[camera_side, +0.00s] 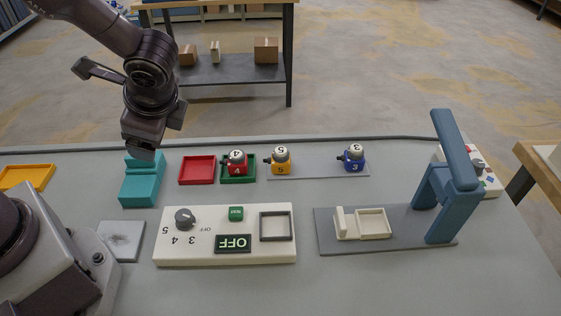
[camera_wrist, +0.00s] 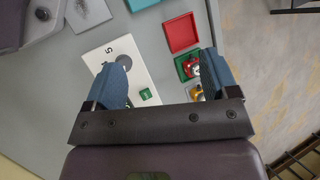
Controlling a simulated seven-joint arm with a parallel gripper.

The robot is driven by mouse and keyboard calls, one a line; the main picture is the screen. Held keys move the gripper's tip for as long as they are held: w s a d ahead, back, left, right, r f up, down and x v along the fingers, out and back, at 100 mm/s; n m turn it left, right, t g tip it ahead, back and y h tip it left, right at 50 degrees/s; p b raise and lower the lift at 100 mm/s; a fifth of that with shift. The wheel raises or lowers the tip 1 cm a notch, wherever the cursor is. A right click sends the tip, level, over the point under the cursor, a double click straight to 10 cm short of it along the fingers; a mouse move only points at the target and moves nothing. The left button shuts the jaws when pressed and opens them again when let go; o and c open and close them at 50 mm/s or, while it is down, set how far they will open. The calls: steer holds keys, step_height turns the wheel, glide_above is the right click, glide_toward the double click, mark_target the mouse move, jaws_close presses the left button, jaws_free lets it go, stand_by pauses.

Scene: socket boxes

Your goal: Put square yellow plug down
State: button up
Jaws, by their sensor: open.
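The yellow plug (camera_side: 280,167), marked 5 with a grey round top, stands upright on the left end of a thin grey strip (camera_side: 325,172) at the back of the table. My gripper (camera_side: 140,152) is well to its left, above or just behind the teal block (camera_side: 141,187), and apart from the plug. In the wrist view my gripper (camera_wrist: 162,70) has its two blue fingers wide apart with nothing held between them. A small part of the yellow plug (camera_wrist: 195,93) shows there beside the right finger; the rest is hidden.
A red plug (camera_side: 236,168) stands in a green tray, beside an empty red tray (camera_side: 197,170). A blue plug (camera_side: 353,163) is on the strip's right end. A white panel (camera_side: 190,251) with dial and OFF display lies in front. A blue arch (camera_side: 434,205) stands right.

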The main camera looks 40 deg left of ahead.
steer(key=w+d+f+m+t+y, duration=0.25)
steer(key=w+f+m, duration=0.25)
steer(key=f+m, duration=0.25)
steer(key=m+t, duration=0.7)
steer(key=m, duration=0.4)
glide_toward(279, 152)
steer(key=shift+h, duration=0.45)
steer(key=s+a, duration=0.2)
steer(key=s+a+f, duration=0.1)
steer(key=s+a, duration=0.1)
steer(key=shift+f, duration=0.15)
steer(key=shift+w+d+r+m+t+h, duration=0.25)
steer(key=shift+w+d+m+t+h, duration=0.15)
steer(key=shift+w+d+t, duration=0.15)
steer(key=shift+w+d+r+m+t+h, duration=0.25)
steer(key=shift+w+d+m+t+h, duration=0.15)
steer(key=shift+w+d, duration=0.2)
steer(key=shift+w, duration=0.2)
steer(key=x, duration=1.2)
steer(key=shift+w+a, duration=0.2)
steer(key=shift+w, duration=0.05)
steer(key=c, duration=1.2)
steer(key=shift+o, duration=0.2)
